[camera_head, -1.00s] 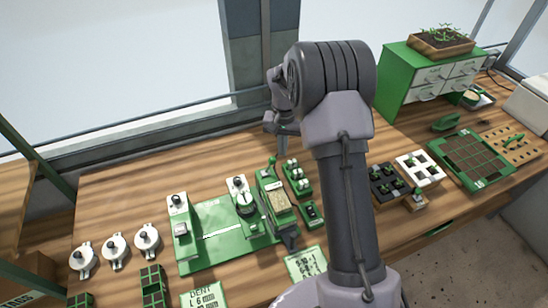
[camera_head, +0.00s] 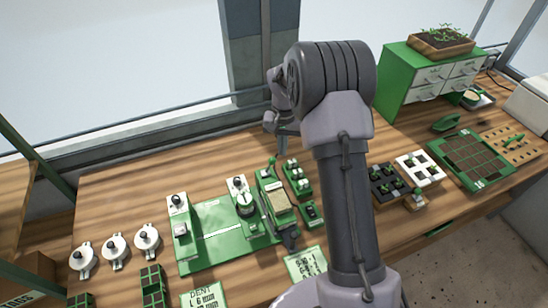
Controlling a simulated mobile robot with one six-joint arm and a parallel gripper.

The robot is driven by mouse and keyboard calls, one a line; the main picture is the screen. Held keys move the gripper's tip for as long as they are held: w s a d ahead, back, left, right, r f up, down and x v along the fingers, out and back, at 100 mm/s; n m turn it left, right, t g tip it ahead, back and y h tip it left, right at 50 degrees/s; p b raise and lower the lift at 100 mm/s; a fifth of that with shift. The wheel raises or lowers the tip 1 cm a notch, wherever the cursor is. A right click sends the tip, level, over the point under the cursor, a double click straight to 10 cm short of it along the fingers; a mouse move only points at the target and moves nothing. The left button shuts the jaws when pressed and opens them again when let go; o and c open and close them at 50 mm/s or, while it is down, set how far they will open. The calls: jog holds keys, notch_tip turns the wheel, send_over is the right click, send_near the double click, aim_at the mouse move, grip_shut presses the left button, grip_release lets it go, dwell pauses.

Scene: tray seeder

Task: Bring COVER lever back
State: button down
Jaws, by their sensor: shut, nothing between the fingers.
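The green tray seeder (camera_head: 215,225) lies on the bench left of my arm. It has a white plate with a dark knob (camera_head: 178,201) at its left, a second such plate (camera_head: 237,184) and a round dial (camera_head: 245,204) near its right side. A small green upright handle (camera_head: 271,162) stands at the back of the unit with the tan-filled box (camera_head: 279,202). The lettering is too small to tell which part is the COVER lever. My gripper (camera_head: 283,148) is shut and empty, pointing down behind that handle, apart from it as far as I can see. My arm partly covers the view.
Three round white dials (camera_head: 115,246) stand at the left. Small green switch blocks (camera_head: 296,178) sit right of the seeder. Black and white cell trays (camera_head: 420,169), a green tray (camera_head: 470,158) and a drawer cabinet (camera_head: 425,80) are at the right. Bare bench lies behind the seeder.

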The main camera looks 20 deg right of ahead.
aim_at(273, 158)
notch_tip(273, 158, down, 3)
jog(key=shift+f+b, duration=0.2)
jog(key=shift+b, duration=1.05)
jog(key=shift+a, duration=0.15)
jog(key=shift+a, duration=1.35)
jog(key=shift+a+b, duration=0.4)
jog(key=shift+a, duration=0.5)
jog(key=shift+d+r+p, duration=0.2)
jog(key=shift+r+p, duration=0.6)
jog(key=shift+r, duration=0.25)
jog(key=shift+d+r+p, duration=0.2)
jog(key=shift+r+p, duration=0.55)
jog(key=shift+r, duration=0.25)
jog(key=shift+d+r+p, duration=0.2)
jog(key=shift+r+p, duration=0.6)
jog(key=shift+r, duration=0.25)
